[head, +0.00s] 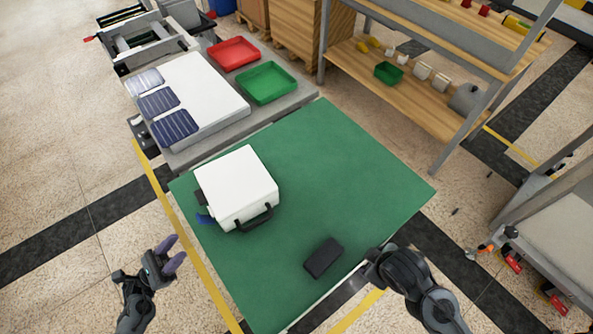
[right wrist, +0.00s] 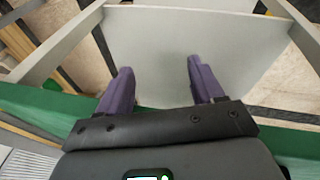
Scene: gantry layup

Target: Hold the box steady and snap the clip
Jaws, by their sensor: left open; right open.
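A white box (head: 237,187) sits on the left half of the green table (head: 340,170). A black loop-shaped handle or clip (head: 256,219) is on its near side; I cannot tell which part is the clip. A small blue part (head: 204,219) shows at the box's left edge. My left gripper (head: 172,254) is open and empty, beyond the table's left edge, below and left of the box, apart from it. My right arm is at the table's near right edge; its fingertips are hidden in the head view. In the right wrist view my right gripper (right wrist: 160,80) is open and empty.
A black block (head: 323,258) lies near the table's front edge. Behind are a red tray (head: 233,54), a green tray (head: 266,83) and several dark solar panels (head: 174,127). A wooden shelf (head: 420,90) stands behind right. The table's middle and right are clear.

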